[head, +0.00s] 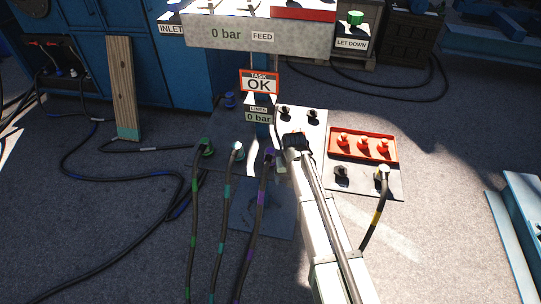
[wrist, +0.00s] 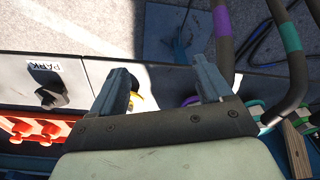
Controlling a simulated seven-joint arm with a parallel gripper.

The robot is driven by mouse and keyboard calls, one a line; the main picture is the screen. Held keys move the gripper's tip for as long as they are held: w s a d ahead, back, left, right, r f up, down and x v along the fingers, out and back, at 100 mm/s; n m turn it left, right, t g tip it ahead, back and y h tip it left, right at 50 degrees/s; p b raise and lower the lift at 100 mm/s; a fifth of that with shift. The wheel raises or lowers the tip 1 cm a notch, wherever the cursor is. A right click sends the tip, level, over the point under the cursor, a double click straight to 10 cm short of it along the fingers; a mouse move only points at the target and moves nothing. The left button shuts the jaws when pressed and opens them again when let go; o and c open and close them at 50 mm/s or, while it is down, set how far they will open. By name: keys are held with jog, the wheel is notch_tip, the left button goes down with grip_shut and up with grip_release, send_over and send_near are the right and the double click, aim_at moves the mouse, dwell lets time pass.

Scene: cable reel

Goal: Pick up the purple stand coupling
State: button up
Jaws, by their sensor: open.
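The purple stand coupling (head: 268,155) is on the stand panel at the end of a dark hose with purple bands. In the wrist view its purple ring (wrist: 190,101) shows between my fingers, close to the right finger, and the rest is partly hidden by that finger and the palm. My gripper (head: 294,143) is just right of the coupling in the head view. In the wrist view my gripper (wrist: 165,78) is open, with nothing held between its fingers. A yellow ring (wrist: 137,98) shows beside the left finger.
The teal-banded coupling (head: 237,151) and green coupling (head: 206,148) stand left of the purple one, their hoses trailing forward. A red tray (head: 363,146) with red caps and a yellow-banded hose (head: 376,216) lie to the right. The OK sign (head: 259,83) stands behind.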

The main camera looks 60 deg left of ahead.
jog(key=s+a+r, duration=0.1)
jog(key=a+r, duration=0.8)
jog(key=a, duration=0.2)
notch_tip(320, 180, up, 3)
jog(key=m, duration=0.1)
send_over(270, 151)
jog(key=f+m, duration=0.1)
jog(key=f, duration=0.2)
jog(key=f+h, duration=0.1)
jog(key=f, duration=0.2)
jog(key=s+f+m, duration=0.1)
jog(key=f, duration=0.2)
jog(key=shift+d+m+g, duration=0.25)
jog(key=shift+m+g, duration=0.05)
jog(key=shift+w+a+f, duration=0.1)
jog(key=shift+w+f, duration=0.05)
jog(key=shift+f, duration=0.75)
jog(key=shift+w+a+f, duration=0.1)
jog(key=shift+w+f, duration=0.05)
jog(key=shift+f, duration=0.7)
jog(key=shift+w+f, duration=0.15)
jog(key=shift+f, duration=0.75)
jog(key=c, duration=1.2)
jog(key=shift+o, duration=0.2)
jog(key=shift+r, duration=0.15)
